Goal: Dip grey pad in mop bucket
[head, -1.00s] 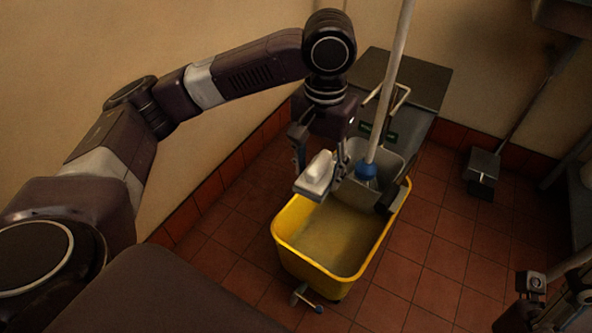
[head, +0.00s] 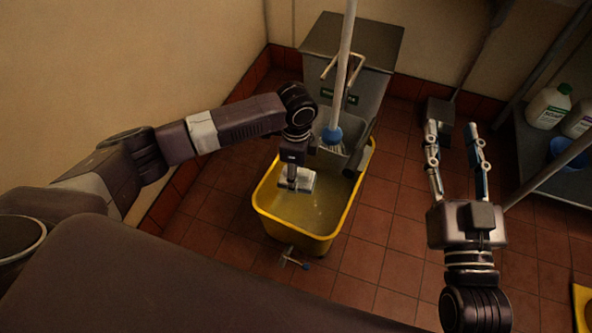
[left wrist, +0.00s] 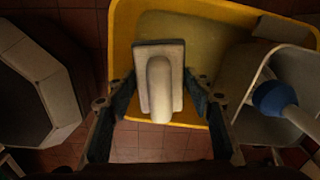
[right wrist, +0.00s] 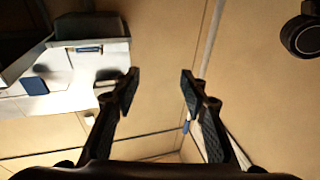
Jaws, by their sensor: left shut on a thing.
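The grey pad (head: 307,181) is a flat light plate with a rounded handle on its back; it also shows in the left wrist view (left wrist: 160,95). My left gripper (head: 293,178) is shut on it, with one finger on each side in the left wrist view. The yellow mop bucket (head: 262,214) stands on the floor with murky liquid inside. The pad is within the bucket's opening in the head view; I cannot tell whether it touches the liquid. My right gripper (head: 452,127) is open and empty, to the right of the bucket.
A mop with a white pole (head: 345,60) and blue collar stands in the grey wringer (head: 352,158) at the bucket's back. A grey bin (head: 350,60) is behind it. A shelf with bottles (head: 549,106) is at the right.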

